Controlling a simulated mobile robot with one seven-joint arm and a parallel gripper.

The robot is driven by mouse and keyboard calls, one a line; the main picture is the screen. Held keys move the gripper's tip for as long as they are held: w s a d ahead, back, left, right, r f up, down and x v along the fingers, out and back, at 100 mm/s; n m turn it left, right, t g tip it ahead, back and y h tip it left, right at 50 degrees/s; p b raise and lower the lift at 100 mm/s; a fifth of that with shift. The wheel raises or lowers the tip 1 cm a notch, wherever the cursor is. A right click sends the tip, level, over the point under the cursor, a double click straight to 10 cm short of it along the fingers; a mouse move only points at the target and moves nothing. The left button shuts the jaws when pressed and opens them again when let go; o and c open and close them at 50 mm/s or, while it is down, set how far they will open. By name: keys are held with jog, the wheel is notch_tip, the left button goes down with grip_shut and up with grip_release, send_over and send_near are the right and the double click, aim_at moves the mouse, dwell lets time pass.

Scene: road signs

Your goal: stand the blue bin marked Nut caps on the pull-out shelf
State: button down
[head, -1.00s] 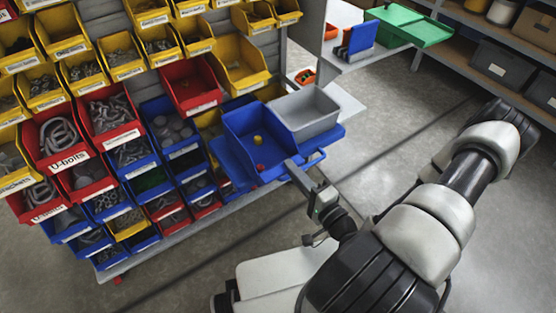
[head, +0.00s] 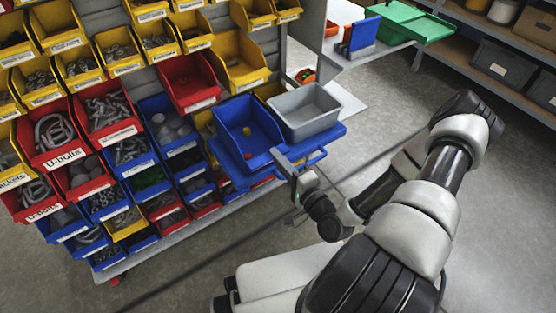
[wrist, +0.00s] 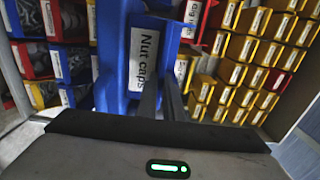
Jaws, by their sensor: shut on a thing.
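The blue bin (head: 232,120) is in my gripper (head: 290,172), which is shut on its near, front side. The label "Nut caps" faces the wrist camera, so the bin (wrist: 116,60) is the marked one. A small yellow thing shows inside it in the head view. The blue pull-out shelf (head: 330,136) juts from the rack below and around the bin. The bin is over its left part and looks close to upright. I cannot tell whether its base touches the shelf. My gripper's dark fingers (wrist: 161,100) show in front of the label in the wrist view.
A grey bin (head: 303,113) stands on the shelf just right of the blue bin. A rack of yellow, red and blue bins (head: 105,100) fills the left. A side table with a green container (head: 414,22) is at the upper right. Open floor lies right of the shelf.

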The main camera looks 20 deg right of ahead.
jog(key=shift+f, duration=0.2)
jog(key=c, duration=1.9)
grip_release()
jog(key=shift+r, duration=0.15)
jog(key=shift+r, duration=0.25)
jog(key=p+v, duration=0.1)
jog(key=v, duration=1.1)
jog(key=shift+f+p, duration=0.15)
jog(key=shift+p, duration=0.2)
